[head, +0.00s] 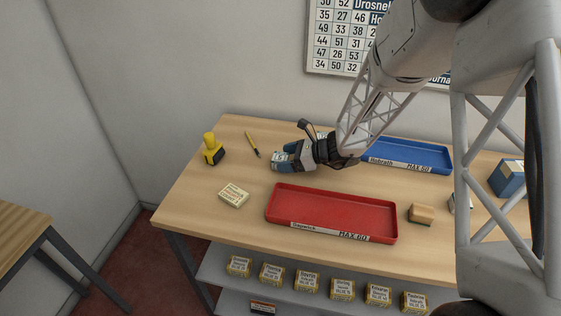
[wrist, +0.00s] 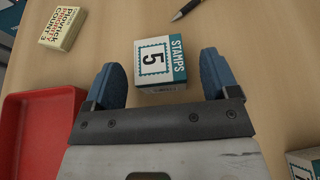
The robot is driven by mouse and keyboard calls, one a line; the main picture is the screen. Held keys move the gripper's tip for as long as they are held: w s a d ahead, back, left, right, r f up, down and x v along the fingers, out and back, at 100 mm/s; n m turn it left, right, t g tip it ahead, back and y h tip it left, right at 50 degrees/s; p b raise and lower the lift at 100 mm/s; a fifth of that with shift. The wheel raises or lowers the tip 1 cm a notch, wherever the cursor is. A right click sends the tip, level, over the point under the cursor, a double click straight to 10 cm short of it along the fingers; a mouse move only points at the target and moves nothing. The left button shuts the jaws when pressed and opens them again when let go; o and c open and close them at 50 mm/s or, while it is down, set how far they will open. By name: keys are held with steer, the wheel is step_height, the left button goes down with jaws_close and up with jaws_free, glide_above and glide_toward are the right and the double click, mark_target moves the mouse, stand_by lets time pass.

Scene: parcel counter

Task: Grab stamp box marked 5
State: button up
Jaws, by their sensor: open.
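The stamp box marked 5 (wrist: 160,61) shows in the wrist view as a small white and teal box on the wooden table. Its top reads STAMPS with a large 5. My gripper (wrist: 158,72) is open, with one blue finger on each side of the box's near part. I cannot tell whether the fingers touch it; small gaps seem to show. In the head view my gripper (head: 276,162) is low over the table behind the red tray, and it mostly hides the box.
A red tray (head: 330,199) lies in front of my gripper and a blue tray (head: 432,150) to its right. A cream box (head: 234,195), a yellow stamper (head: 212,150) and a pen (head: 252,145) lie to the left. Another box (wrist: 304,161) is at the wrist view's lower right.

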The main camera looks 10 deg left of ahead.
mark_target(281, 157)
steer(key=shift+x, duration=1.2)
steer(key=c, duration=1)
steer(key=shift+r, duration=0.15)
steer(key=shift+r, duration=0.85)
steer(key=shift+s+d+r, duration=0.15)
steer(key=shift+s+r, duration=0.05)
steer(key=shift+r, duration=0.65)
steer(key=s+d, duration=0.2)
steer(key=s, duration=0.2)
steer(key=s+d+r, duration=0.1)
steer(key=s+d, duration=0.2)
steer(key=s, duration=0.2)
steer(key=s+d, duration=0.2)
steer(key=s, duration=0.2)
steer(key=shift+s+d+r, duration=0.15)
steer(key=shift+s, duration=0.2)
